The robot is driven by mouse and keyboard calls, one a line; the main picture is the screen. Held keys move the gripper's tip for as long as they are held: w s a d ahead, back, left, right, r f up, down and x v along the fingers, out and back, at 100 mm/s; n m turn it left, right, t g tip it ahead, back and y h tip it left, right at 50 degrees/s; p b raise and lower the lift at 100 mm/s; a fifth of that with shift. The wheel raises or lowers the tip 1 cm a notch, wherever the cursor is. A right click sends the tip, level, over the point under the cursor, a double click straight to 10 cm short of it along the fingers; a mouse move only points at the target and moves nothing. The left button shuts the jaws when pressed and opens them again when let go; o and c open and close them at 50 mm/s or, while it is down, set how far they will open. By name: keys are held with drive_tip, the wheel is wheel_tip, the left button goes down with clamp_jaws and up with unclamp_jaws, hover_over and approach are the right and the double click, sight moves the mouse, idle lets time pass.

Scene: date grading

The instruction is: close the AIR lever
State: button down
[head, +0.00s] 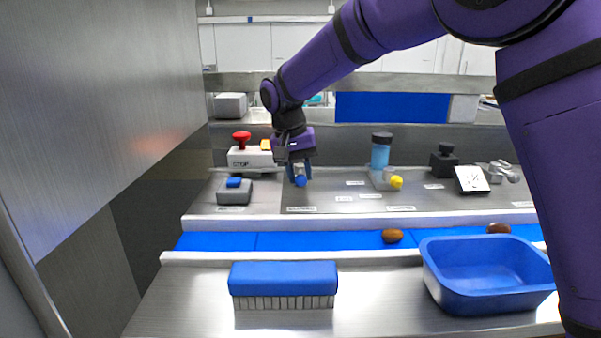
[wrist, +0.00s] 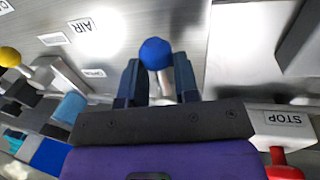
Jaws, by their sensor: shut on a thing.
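The AIR lever has a round blue knob (wrist: 155,53) on a metal stem. A plate reading AIR (wrist: 83,25) lies on the panel to its left in the wrist view. My gripper (wrist: 157,78) is shut on the lever, with one dark blue finger on each side of the stem and the knob showing beyond them. In the head view my gripper (head: 299,171) points down at the panel, and the blue knob (head: 301,181) shows at its fingertips. The lever's base is mostly hidden by my gripper.
In front are a blue belt with dates (head: 392,236), a brush (head: 283,279) and a blue bin (head: 487,276).

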drive_tip(key=c, duration=0.9)
unclamp_jaws()
drive_tip(key=shift+o, duration=0.2)
drive_tip(key=shift+a+r, duration=0.1)
wheel_tip(320, 180, up, 10)
drive_tip(key=a, duration=0.2)
drive_tip(key=shift+r, duration=0.25)
